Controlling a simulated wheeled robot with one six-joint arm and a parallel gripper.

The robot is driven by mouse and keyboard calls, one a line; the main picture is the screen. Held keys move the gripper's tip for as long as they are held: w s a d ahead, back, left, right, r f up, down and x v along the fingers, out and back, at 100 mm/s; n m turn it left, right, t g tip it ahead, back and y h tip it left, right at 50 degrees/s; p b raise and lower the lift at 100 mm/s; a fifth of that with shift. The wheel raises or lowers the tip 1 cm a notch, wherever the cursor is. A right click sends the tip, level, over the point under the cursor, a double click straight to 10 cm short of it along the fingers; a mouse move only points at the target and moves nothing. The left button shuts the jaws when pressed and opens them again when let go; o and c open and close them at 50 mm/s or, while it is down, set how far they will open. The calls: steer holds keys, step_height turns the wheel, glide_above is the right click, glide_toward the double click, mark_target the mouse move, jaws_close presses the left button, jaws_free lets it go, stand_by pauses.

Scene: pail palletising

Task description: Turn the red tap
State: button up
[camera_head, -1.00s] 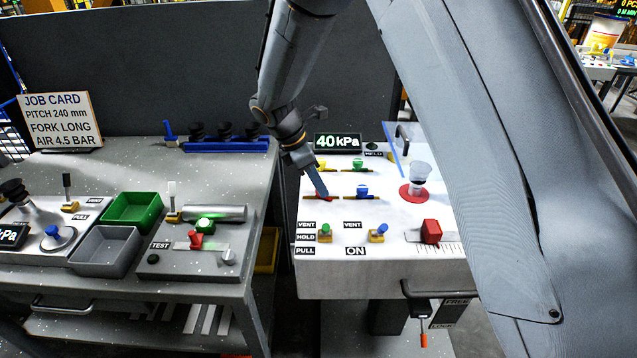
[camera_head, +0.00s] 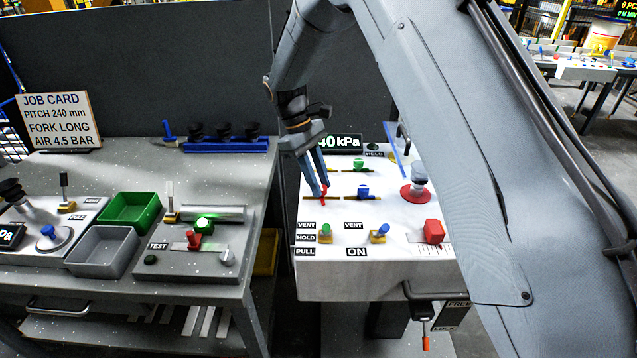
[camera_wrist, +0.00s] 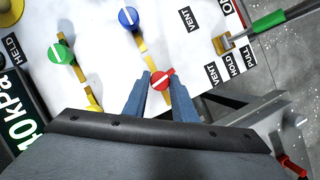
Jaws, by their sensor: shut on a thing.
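The red tap (camera_wrist: 162,81) is a round red knob with a white stripe, on a brass-coloured pipe on the white panel (camera_head: 345,215). In the wrist view the stripe slants across the pipe's line. My gripper (camera_wrist: 161,87) has one blue-grey finger on each side of the tap and is shut on it. In the head view my gripper (camera_head: 320,192) points down at the panel, and the red tap (camera_head: 324,189) shows only in part between the fingers.
A green tap (camera_wrist: 61,53) and a blue tap (camera_wrist: 128,18) are close by on the panel. A readout (camera_head: 341,142) showing 40 kPa, partly covered by my gripper, stands behind. Small green and blue levers and a red block (camera_head: 434,231) are nearer the front.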

steer(key=shift+w+m+y, duration=0.1)
steer(key=shift+m+y, duration=0.3)
steer(key=shift+m, duration=0.6)
steer(key=o, duration=1)
steer(key=shift+g, duration=0.3)
steer(key=shift+o, duration=0.2)
steer(key=b+v, duration=0.2)
steer(key=v, duration=0.5)
steer(key=shift+r+b, duration=0.35)
steer(key=shift+a, duration=0.1)
